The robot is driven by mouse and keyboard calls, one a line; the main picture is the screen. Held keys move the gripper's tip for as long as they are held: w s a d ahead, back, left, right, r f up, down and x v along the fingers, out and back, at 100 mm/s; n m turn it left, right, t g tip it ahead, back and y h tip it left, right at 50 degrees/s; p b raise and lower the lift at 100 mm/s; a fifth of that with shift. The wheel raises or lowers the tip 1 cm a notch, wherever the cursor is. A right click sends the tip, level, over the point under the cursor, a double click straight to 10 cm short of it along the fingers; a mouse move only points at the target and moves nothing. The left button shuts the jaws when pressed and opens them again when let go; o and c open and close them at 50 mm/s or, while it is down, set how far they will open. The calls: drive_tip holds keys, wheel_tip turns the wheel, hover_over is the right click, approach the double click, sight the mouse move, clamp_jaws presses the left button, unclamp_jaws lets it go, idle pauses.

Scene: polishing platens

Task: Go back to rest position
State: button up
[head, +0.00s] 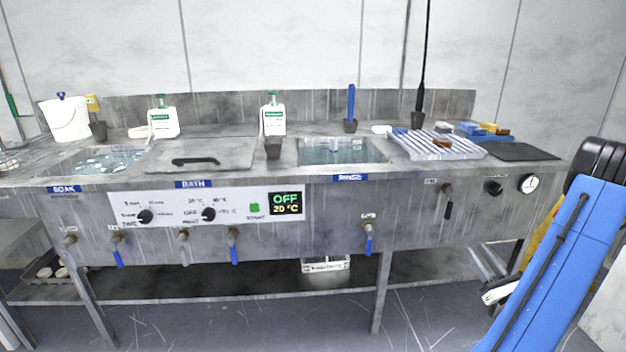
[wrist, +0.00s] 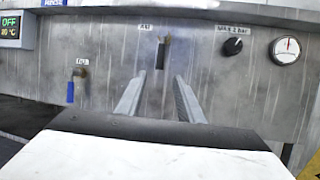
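My gripper (wrist: 158,88) shows in the wrist view with its two grey fingers apart and nothing between them. It points at the front panel of the steel sink bench. The lever valve labelled AIR (wrist: 162,52) is straight ahead, above and between the fingertips in the picture. The fingers do not appear closed on it; I cannot tell the exact gap to the panel. In the head view my blue arm reaches down along the right side, and the fingers cannot be made out there.
The steel bench (head: 290,250) spans the view, with taps along its front. A black knob (head: 493,187) and a round gauge (head: 528,184) sit right of the AIR valve. A ribbed tray (head: 440,151), bottles and a white bucket (head: 66,122) stand on top. The floor in front looks clear.

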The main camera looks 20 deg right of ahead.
drive_tip(key=w+a+r+n+g+y, duration=0.3)
drive_tip(key=a+n+y, duration=0.25)
drive_tip(key=a, duration=0.45)
drive_tip(key=w+a+r+n+g+y, duration=0.2)
drive_tip(key=w+a+r+n+y, duration=0.3)
drive_tip(key=a, duration=0.4)
drive_tip(key=s+a+r+n+g+y, duration=0.15)
drive_tip(key=a+n+g, duration=0.3)
drive_tip(key=a, duration=0.45)
drive_tip(key=s+a+n+g+y, duration=0.3)
drive_tip(key=a+g, duration=0.2)
drive_tip(key=a, duration=0.4)
drive_tip(key=s+a+f+n+g+h, duration=0.2)
drive_tip(key=s+a+n+g+h, duration=0.4)
drive_tip(key=s+a+n, duration=0.5)
drive_tip(key=s+d+r+n+t+h, duration=0.3)
drive_tip(key=s+r+n+h, duration=0.2)
drive_tip(key=s+n+h, duration=0.2)
drive_tip(key=shift+s+r+n+h, duration=0.15)
drive_tip(key=shift+n+h, duration=0.25)
